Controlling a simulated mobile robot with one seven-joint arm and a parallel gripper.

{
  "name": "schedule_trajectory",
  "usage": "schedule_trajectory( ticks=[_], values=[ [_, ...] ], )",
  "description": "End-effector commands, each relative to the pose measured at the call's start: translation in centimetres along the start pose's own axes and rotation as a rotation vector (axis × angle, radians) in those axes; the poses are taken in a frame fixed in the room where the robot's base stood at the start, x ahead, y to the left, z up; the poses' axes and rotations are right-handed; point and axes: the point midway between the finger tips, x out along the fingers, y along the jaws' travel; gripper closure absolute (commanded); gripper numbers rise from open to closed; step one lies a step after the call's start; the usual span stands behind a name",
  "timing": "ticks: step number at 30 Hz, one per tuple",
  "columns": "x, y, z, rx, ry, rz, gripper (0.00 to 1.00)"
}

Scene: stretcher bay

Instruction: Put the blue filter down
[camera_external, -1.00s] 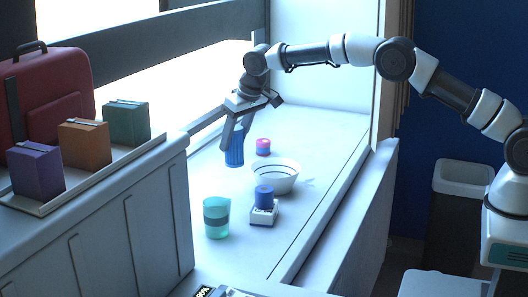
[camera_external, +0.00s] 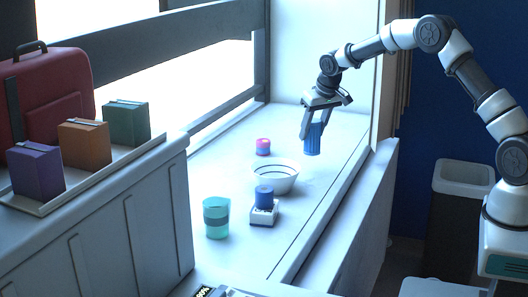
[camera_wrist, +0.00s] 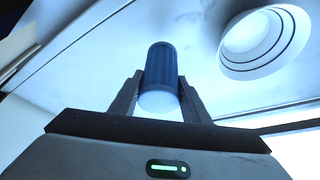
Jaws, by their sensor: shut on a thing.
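The blue filter (camera_external: 312,144), a ribbed blue cylinder, is in my gripper (camera_external: 309,133) at the right part of the white ledge (camera_external: 335,172), right of and behind the bowl. It is about upright, and I cannot tell whether its bottom touches the ledge. In the wrist view the filter (camera_wrist: 161,68) sits between the two fingers of my gripper (camera_wrist: 160,90), which are shut on it. Its near end looks pale.
A white bowl (camera_external: 288,185) stands left of and in front of the filter; its striped inside shows in the wrist view (camera_wrist: 262,62).

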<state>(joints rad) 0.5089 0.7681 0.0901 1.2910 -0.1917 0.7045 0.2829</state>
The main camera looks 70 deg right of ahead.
Motion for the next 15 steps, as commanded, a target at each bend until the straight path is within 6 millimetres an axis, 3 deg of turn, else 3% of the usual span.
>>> schedule_trajectory(
  ticks=[15],
  values=[
    [5.8,0.0,2.3,0.001,0.002,-0.001,0.83]
  ],
)
